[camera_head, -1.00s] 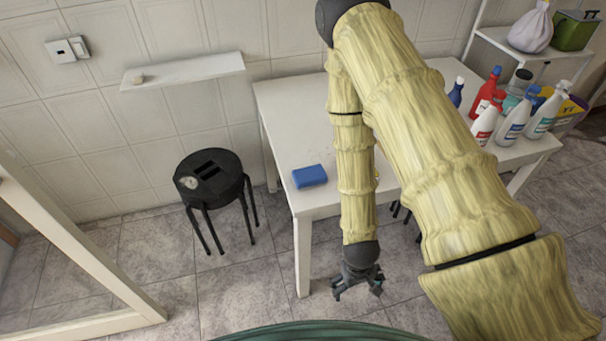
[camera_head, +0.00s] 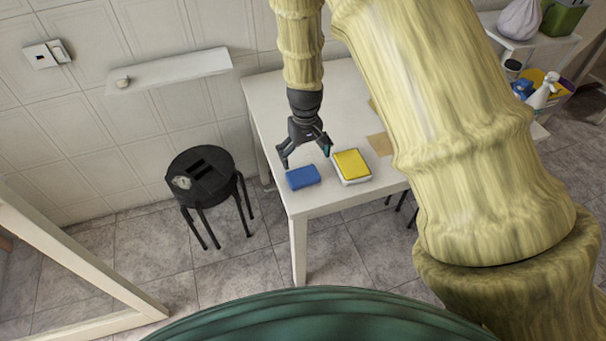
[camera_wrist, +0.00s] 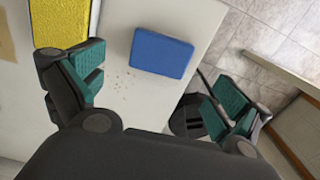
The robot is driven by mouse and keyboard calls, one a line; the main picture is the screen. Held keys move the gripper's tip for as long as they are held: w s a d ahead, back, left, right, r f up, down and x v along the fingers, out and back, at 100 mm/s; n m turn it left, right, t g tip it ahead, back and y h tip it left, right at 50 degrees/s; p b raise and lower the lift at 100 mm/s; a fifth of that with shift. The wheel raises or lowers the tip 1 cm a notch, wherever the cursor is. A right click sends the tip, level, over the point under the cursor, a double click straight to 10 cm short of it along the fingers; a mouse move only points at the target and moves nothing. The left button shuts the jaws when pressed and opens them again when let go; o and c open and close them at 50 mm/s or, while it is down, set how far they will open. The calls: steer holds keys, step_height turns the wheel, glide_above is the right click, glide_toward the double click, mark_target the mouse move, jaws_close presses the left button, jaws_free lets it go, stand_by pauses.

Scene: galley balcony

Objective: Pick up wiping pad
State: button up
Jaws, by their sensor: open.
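A blue rectangular pad (camera_head: 303,177) lies flat near the front left corner of the white table (camera_head: 330,200). A yellow pad (camera_head: 351,163) sits on a white base (camera_head: 358,182) just to its right. Which of the two is the wiping pad is not labelled. My gripper (camera_head: 305,158) is open and empty, pointing down above the table close to the blue pad. In the wrist view the blue pad (camera_wrist: 161,53) lies between and beyond the spread fingers, with the yellow pad (camera_wrist: 60,24) by the left finger. The pads appear untouched.
Small dark crumbs (camera_wrist: 127,80) lie on the table beside the blue pad. A tan square (camera_head: 380,144) lies right of the yellow pad. A black stool (camera_head: 203,177) stands left of the table, below a wall shelf (camera_head: 175,70). My arm hides much of the table's right side.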

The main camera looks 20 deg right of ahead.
mark_target(303, 174)
steer(key=shift+w+a+f+p, duration=0.15)
steer(key=shift+f+p, duration=0.6)
steer(key=shift+f, duration=1.65)
steer(key=shift+w+f+p, duration=0.1)
steer(key=shift+f+p, duration=0.65)
steer(key=shift+f, duration=1.65)
steer(key=c, duration=0.8)
